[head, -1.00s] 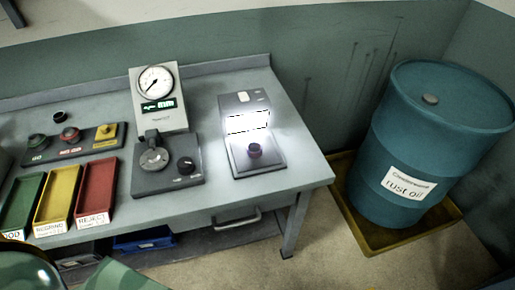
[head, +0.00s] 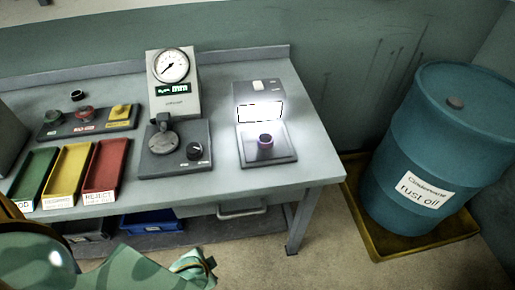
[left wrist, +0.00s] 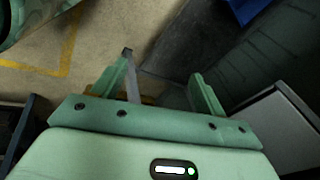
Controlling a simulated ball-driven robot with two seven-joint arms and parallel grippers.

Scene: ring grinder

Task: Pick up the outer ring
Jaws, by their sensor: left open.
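A small dark ring-shaped part (head: 265,141) stands on the plate of the lit inspection stand. A second small dark ring (head: 77,95) lies on the bench behind the button panel. I cannot tell which of the two is the outer ring. My left gripper (head: 205,265) shows at the bottom of the head view, in front of the bench and apart from both rings. In the left wrist view my left gripper (left wrist: 165,85) is open, with nothing between its fingers and floor beyond them. No ring shows in that view. My right gripper is not in view.
The bench (head: 315,165) holds a dial gauge (head: 172,66), the lit stand (head: 258,105), a button panel (head: 88,121) and green, yellow and red trays (head: 104,166). A blue rust oil drum (head: 450,130) stands in a yellow tray (head: 385,245) at right.

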